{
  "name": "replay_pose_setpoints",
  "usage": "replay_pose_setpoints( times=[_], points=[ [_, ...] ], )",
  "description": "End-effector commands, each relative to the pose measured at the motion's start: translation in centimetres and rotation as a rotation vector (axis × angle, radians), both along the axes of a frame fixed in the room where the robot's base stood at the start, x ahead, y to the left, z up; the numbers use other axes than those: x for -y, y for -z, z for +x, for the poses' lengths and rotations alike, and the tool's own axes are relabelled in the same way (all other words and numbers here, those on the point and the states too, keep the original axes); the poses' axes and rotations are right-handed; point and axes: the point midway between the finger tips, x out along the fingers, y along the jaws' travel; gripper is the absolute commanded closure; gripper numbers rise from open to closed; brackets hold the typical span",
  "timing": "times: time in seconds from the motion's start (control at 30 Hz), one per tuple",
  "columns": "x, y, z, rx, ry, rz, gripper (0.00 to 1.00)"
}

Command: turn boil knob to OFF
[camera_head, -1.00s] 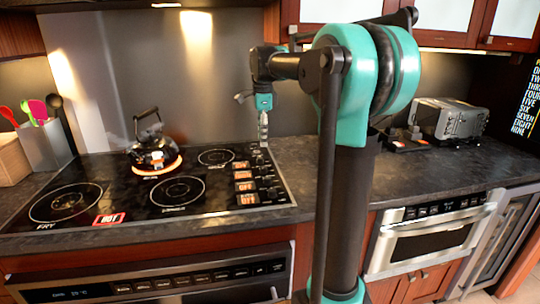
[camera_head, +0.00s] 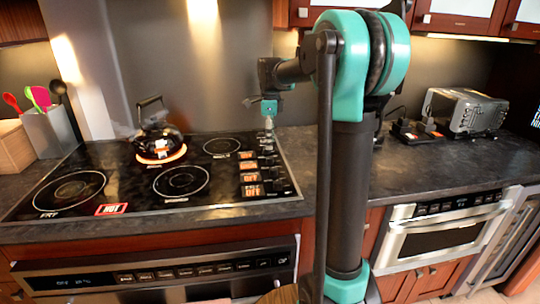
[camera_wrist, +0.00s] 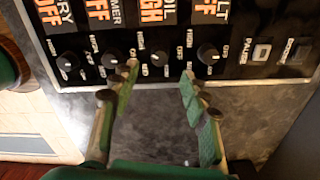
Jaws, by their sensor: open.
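The boil knob (camera_wrist: 160,58) is a round black knob with a white mark, third from the left in a row in the wrist view. The orange display (camera_wrist: 155,12) above it is partly cut off and appears to read HIGH. My gripper (camera_wrist: 160,70) is open and empty, with one green-padded finger on each side of the boil knob's position. I cannot tell whether the fingertips reach it or are short of it. In the head view, my gripper (camera_head: 269,122) points down near the cooktop's back right corner; the knob there is too small to tell.
Neighbouring knobs (camera_wrist: 110,58) and (camera_wrist: 207,54) sit close to either fingertip. A kettle (camera_head: 158,138) stands on a glowing burner at the back of the cooktop (camera_head: 130,185). A toaster (camera_head: 468,112) stands on the right counter, whose middle (camera_head: 400,165) is clear.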

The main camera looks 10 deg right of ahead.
Motion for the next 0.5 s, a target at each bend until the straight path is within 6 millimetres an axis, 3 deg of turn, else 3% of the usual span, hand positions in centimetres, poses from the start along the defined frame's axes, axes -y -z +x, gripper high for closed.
replay_pose_setpoints(
  times=[0.23,0.5],
  points=[
    [0.0,4.4,0.0,0.0,0.0,0.0,0.54],
    [0.0,6.4,0.0,0.0,0.0,0.0,0.54]
  ],
)
